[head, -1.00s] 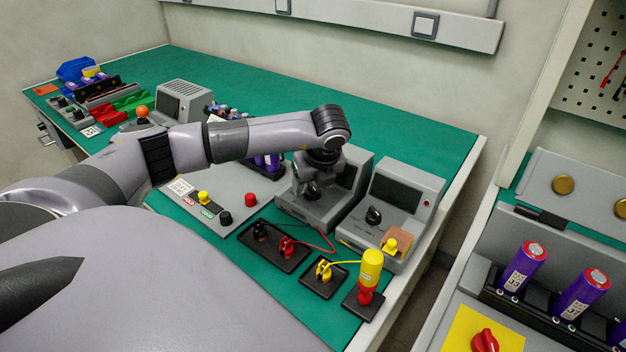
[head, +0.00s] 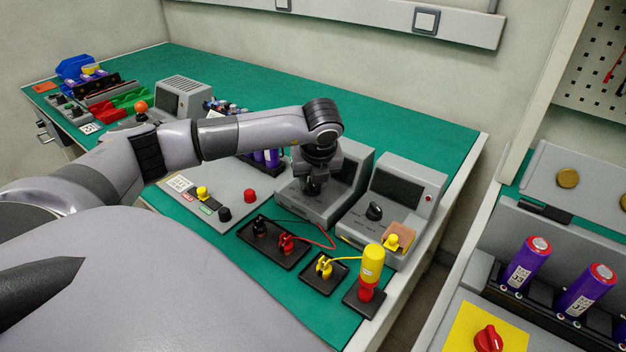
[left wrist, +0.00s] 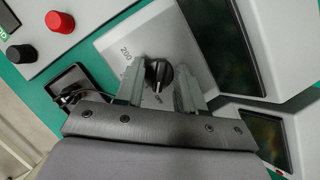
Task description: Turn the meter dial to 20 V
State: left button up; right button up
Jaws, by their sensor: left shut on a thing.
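The meter (head: 313,208) is a grey box with a dark screen, standing on the green bench. My left gripper (head: 313,187) reaches down over its sloped face and hides most of the dial in the head view. In the left wrist view the black dial knob (left wrist: 158,73) sits between the two fingers of my left gripper (left wrist: 160,88), which is shut on it. A printed 200 shows on the meter's face (left wrist: 112,42), up and left of the knob. Other marks are small or partly hidden. I cannot tell exactly which mark the knob points to. My right gripper is not in view.
A second grey meter (head: 392,203) with its own black knob stands just right. A button panel (head: 213,190) is left. The back of the bench is clear.

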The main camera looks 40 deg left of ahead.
pick_arm(q)
jog(key=m+b, duration=0.1)
jog(key=m, duration=0.1)
jog(key=m+t+b, duration=0.1)
jog(key=shift+f+m+h, duration=0.2)
jog(key=shift+m+h, duration=0.2)
jog(key=shift+m+t+h+b, duration=0.3)
jog(key=shift+m+b, duration=0.4)
jog(key=shift+m, duration=0.2)
jog(key=m+h+b, duration=0.1)
jog(key=m, duration=0.1)
jog(key=shift+a+r+m, duration=0.1)
jog(key=shift+m, duration=0.2)
jog(key=m+h, duration=0.1)
jog(key=m, duration=0.1)
jog(key=shift+s+m+t+b, duration=0.1)
jog(key=shift+m+t+b, duration=0.2)
jog(key=shift+r+m+h, duration=0.1)
jog(key=shift+m+h, duration=0.5)
jog(key=shift+m, duration=0.8)
jog(key=o, duration=1)
